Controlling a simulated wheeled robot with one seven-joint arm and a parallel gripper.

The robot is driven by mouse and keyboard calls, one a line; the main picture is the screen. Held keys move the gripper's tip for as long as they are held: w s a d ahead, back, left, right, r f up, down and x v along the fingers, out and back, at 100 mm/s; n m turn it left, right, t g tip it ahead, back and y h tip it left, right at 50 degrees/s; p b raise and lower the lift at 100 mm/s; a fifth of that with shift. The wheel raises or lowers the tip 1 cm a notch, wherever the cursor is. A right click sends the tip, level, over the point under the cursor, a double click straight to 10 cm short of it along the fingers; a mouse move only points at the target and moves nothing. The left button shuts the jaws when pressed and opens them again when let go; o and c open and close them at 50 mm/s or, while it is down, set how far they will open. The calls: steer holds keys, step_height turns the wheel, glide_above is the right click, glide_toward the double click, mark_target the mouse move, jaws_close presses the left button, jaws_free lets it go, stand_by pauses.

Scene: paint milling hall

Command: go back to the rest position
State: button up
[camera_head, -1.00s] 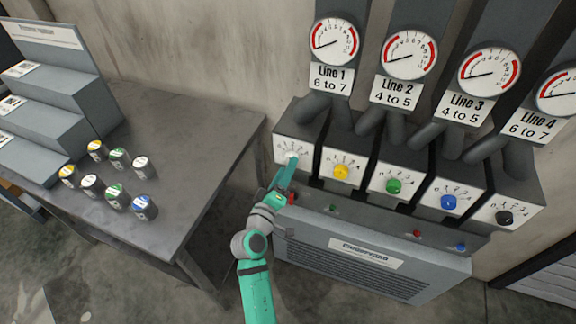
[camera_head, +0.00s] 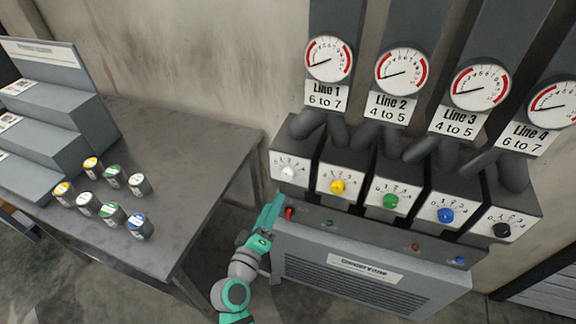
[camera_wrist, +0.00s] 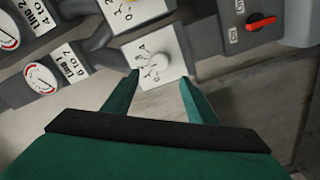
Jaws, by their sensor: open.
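My gripper (camera_head: 272,206) is green and sits just in front of and below the white knob (camera_head: 288,172) on the leftmost dial box. In the wrist view my gripper (camera_wrist: 160,84) has its two fingers apart with nothing between them. The white knob (camera_wrist: 152,70) shows beyond the fingertips on its numbered plate, and the gripper is clear of it. My arm folds downward at the bottom of the head view.
A row of dial boxes with yellow (camera_head: 337,186), green (camera_head: 390,201), blue (camera_head: 445,215) and black (camera_head: 501,230) knobs runs rightward. A red switch (camera_wrist: 260,22) is near the gripper. Left stands a table (camera_head: 185,200) with several paint cans (camera_head: 112,214). Gauges (camera_head: 328,58) hang above.

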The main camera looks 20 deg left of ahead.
steer(key=shift+d+f, duration=0.1)
steer(key=shift+d, duration=0.05)
steer(key=s+d+f+m+g+y, duration=0.25)
steer(key=s+d+f, duration=0.65)
steer(key=s+f, duration=0.45)
steer(key=s+d+r+m, duration=0.2)
steer(key=s+d+m, duration=0.1)
steer(key=s, duration=0.3)
steer(key=s+d+r+m+h, duration=0.1)
steer(key=s+d+r+m, duration=0.2)
steer(key=s, duration=0.4)
steer(key=s+d+r+m+h, duration=0.1)
steer(key=s+d+r+m, duration=0.1)
steer(key=s, duration=0.5)
steer(key=d+m, duration=0.1)
steer(key=d, duration=0.1)
steer(key=shift+s+d+r, duration=0.2)
steer(key=shift+d+r, duration=0.1)
steer(key=shift+r, duration=0.05)
steer(key=shift+w, duration=0.1)
steer(key=shift+a, duration=0.15)
steer(key=shift+s, duration=0.2)
